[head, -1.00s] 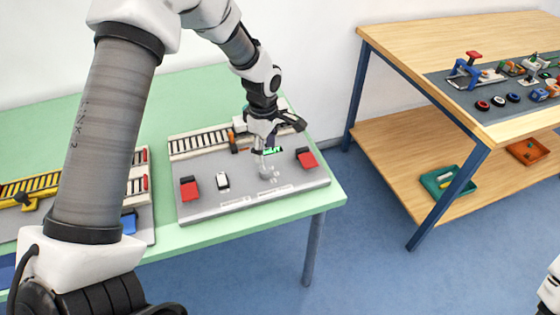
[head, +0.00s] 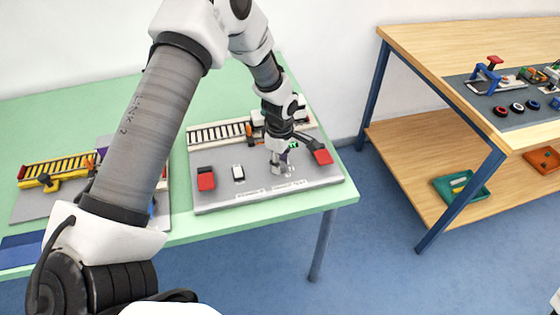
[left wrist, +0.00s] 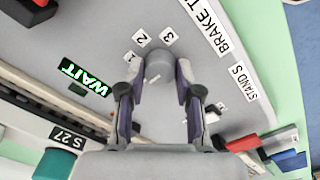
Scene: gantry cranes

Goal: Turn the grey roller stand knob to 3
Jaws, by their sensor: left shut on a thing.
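The grey roller stand knob (left wrist: 159,68) stands on a grey panel (head: 225,200), with white labels 1, 2 and 3 around its far side in the left wrist view. My left gripper (left wrist: 161,77) is shut on it, one finger on each side. In the head view the left gripper (head: 279,160) points down over the knob, largely hiding it. I cannot make out which number the knob points to. A small display (left wrist: 84,77) beside it reads WAIT in green. My right gripper is not in view.
On the panel are two red blocks (head: 206,180) (head: 322,157), a white switch (head: 238,173) and a roller track (head: 218,133). A yellow track (head: 52,172) stands on another board at left. A wooden table (head: 470,45) with small parts is at right, across blue floor.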

